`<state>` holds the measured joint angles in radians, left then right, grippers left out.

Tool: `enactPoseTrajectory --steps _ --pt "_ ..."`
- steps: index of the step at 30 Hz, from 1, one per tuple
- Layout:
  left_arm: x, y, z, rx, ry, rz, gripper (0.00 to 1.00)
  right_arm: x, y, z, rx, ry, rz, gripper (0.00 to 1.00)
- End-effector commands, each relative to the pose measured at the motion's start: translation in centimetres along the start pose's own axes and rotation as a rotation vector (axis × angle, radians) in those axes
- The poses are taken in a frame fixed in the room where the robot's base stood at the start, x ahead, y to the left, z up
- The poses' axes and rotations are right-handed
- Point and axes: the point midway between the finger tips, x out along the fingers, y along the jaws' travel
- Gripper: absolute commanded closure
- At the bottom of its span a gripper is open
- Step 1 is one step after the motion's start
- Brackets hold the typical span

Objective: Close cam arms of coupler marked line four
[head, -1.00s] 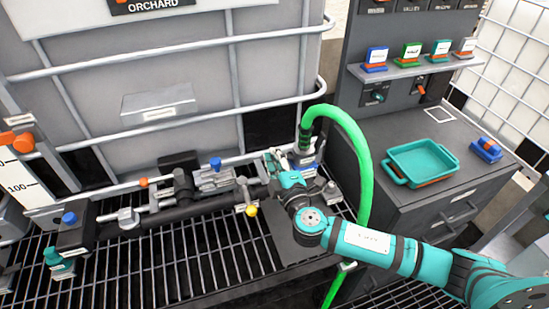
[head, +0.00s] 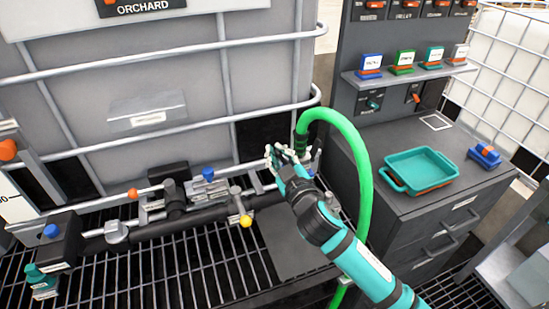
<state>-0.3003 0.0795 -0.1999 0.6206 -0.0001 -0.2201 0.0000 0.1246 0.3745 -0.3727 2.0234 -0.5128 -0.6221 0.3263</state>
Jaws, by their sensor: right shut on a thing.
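The green hose (head: 362,165) arches over and comes down to a dark green end fitting (head: 301,140) at the coupler, beside the tank's lower right corner. My right gripper (head: 278,156) is at this coupler, just left of and below the hose end. It is shut on a small part there, which its fingers mostly hide. I cannot tell which cam arm this is or how the other one stands. A blue part (head: 316,158) shows just right of the gripper. The line marking on the coupler cannot be read. My left gripper is out of view.
A dark pipe manifold with a yellow-knobbed handle (head: 246,220) and a blue knob (head: 208,173) runs left over a grating (head: 180,265). A grey cabinet (head: 420,205) on the right holds a teal tray (head: 428,166). The hose is close to my right arm.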

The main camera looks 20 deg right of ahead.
Motion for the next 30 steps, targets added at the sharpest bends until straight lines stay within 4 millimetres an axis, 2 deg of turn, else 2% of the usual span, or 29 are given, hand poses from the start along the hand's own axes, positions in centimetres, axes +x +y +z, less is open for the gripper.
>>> enactPoseTrajectory --steps 12,29,30 --pt "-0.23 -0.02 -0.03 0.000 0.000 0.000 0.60 -0.01 0.89 0.11 0.191 -0.002 0.000 1.00" --pt "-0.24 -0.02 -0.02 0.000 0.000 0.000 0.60 -0.01 0.94 0.18 0.218 -0.002 -0.001 1.00" --pt "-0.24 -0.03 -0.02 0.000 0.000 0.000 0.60 -0.01 0.94 0.18 0.218 -0.002 -0.001 0.90"
